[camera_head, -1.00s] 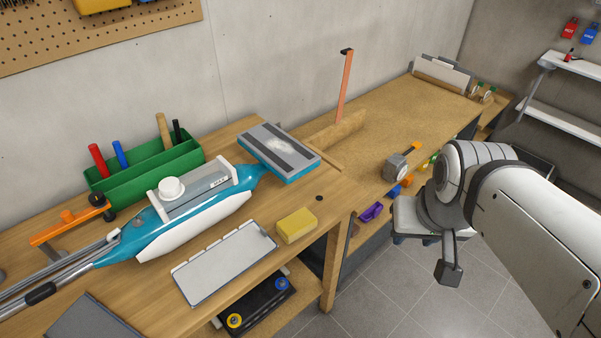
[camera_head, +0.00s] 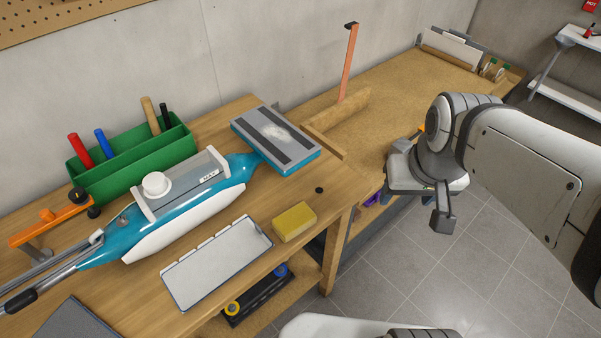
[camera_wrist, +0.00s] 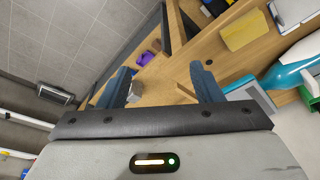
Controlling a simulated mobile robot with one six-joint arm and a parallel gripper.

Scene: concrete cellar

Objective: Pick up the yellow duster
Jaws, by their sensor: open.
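The yellow duster (camera_head: 294,222) is a small block lying on the wooden workbench (camera_head: 338,205), near its front right corner. It also shows at the top right of the wrist view (camera_wrist: 246,30), outside the space between my fingers. My gripper (camera_wrist: 163,78) is open and empty, its two dark fingers spread apart.
A white-grey tray (camera_head: 217,262) lies just left of the duster. A blue tool (camera_head: 185,218), a grey-topped blue block (camera_head: 275,137) and a green caddy (camera_head: 130,172) stand behind. A small dark disc (camera_head: 319,190) is near. Floor right of the bench is clear.

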